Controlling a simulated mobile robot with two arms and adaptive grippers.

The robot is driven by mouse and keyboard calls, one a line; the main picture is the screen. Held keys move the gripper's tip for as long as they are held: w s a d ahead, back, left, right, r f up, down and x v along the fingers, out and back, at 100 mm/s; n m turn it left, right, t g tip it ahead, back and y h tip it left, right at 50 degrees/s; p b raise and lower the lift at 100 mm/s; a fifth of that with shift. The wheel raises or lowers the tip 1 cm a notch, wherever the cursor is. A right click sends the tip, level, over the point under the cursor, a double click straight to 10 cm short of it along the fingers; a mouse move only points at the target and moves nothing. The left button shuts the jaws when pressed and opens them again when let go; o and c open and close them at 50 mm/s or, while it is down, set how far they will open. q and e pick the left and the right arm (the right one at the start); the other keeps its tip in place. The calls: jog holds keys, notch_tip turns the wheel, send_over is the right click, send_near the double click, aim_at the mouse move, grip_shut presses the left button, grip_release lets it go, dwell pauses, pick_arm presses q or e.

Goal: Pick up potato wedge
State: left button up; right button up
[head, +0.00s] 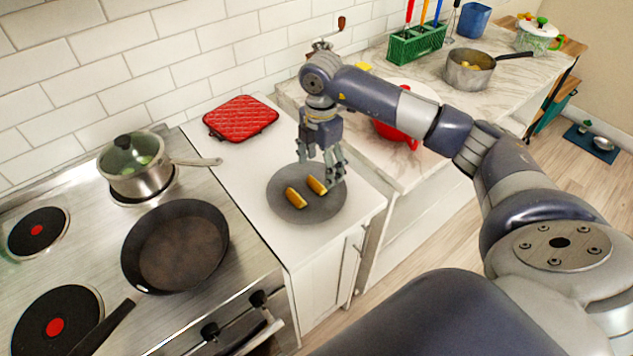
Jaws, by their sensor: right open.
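Two yellow potato wedges lie apart on a round grey plate (290,212) on the white counter. One potato wedge (295,197) is at the left of the plate, and the other potato wedge (317,185) is nearer its right side. My right gripper (322,172) points down just above and behind the right-hand wedge. Its jaws are open, with fingers on both sides near that wedge; I cannot tell whether they touch it. My left gripper is not in view.
A frying pan (175,250) and a lidded pot (137,170) stand on the stove at left. A red quilted pad (240,118) lies behind the plate. A red pot (395,132) is partly hidden behind my right arm. A green holder (418,45) stands farther back.

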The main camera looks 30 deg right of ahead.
aim_at(316, 181)
jog(key=f, duration=0.1)
jog(key=f+p, duration=0.1)
jog(key=f, duration=0.1)
jog(key=f+p, duration=0.1)
jog(key=shift+w+a+f, duration=0.2)
jog(key=shift+a, duration=0.2)
jog(key=shift+f, duration=0.25)
jog(key=shift+d+f, duration=0.1)
jog(key=shift+w, duration=0.1)
jog(key=shift+c, duration=0.5)
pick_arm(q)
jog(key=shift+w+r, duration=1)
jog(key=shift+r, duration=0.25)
pick_arm(e)
jog(key=c, duration=0.8)
